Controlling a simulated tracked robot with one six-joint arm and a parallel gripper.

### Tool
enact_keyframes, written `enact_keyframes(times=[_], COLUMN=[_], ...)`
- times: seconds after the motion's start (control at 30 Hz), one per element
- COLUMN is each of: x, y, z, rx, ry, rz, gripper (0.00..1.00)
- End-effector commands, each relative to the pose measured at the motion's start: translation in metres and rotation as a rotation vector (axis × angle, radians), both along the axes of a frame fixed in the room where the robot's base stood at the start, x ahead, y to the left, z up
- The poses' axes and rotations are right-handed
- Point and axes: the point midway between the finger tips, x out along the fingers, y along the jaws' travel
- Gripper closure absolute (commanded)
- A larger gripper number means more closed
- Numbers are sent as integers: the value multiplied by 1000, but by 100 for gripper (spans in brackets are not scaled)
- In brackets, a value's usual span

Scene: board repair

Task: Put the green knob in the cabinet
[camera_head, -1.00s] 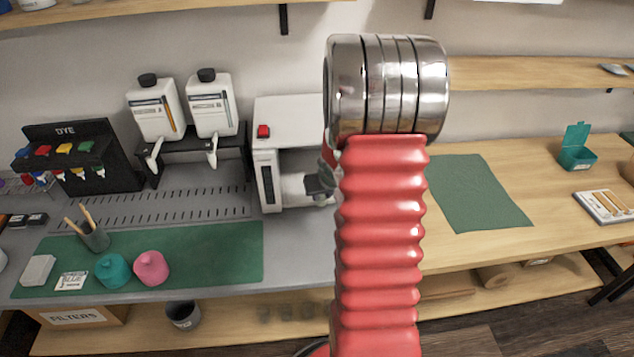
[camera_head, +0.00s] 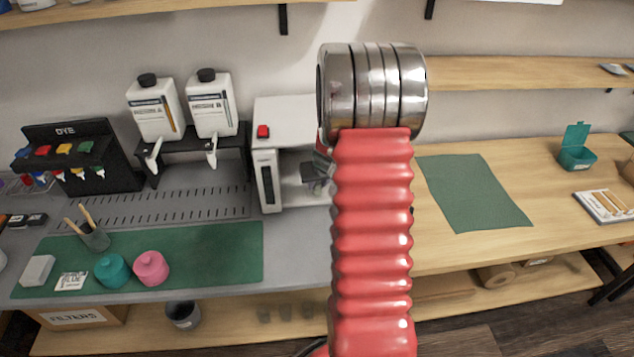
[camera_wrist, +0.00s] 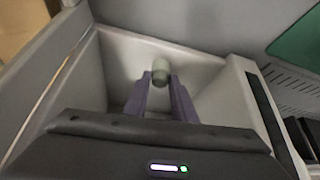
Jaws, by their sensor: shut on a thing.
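My gripper (camera_wrist: 160,82) is shut on a small, pale grey-green round knob (camera_wrist: 161,70), held between the tips of its purple fingers. In the wrist view they are over or inside a pale-walled recess (camera_wrist: 118,55). I cannot tell whether the knob touches a surface. In the head view, a white cabinet-like unit (camera_head: 285,118) with a red button and an open front stands on the grey bench. My gripper (camera_head: 318,180) shows in part at its opening, left of my red arm. My arm hides the unit's right side, and the knob cannot be made out there.
A green mat (camera_head: 215,250) bears a teal pot (camera_head: 112,271), a pink pot (camera_head: 151,268) and a brush cup (camera_head: 95,238). Two white dispensers (camera_head: 210,105) and a dye rack (camera_head: 75,155) stand at the left. Another green mat (camera_head: 475,195) lies clear on the right bench.

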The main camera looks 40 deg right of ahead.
Motion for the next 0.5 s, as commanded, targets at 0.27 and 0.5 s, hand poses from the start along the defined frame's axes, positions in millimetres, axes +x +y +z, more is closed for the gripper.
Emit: enact_keyframes(times=[0.27, 0.5], x=[17, 16], y=[-8, -8], z=[-3, -15], rx=[0, -1], ry=[1, 0], rz=[0, 0], gripper=[98, 98])
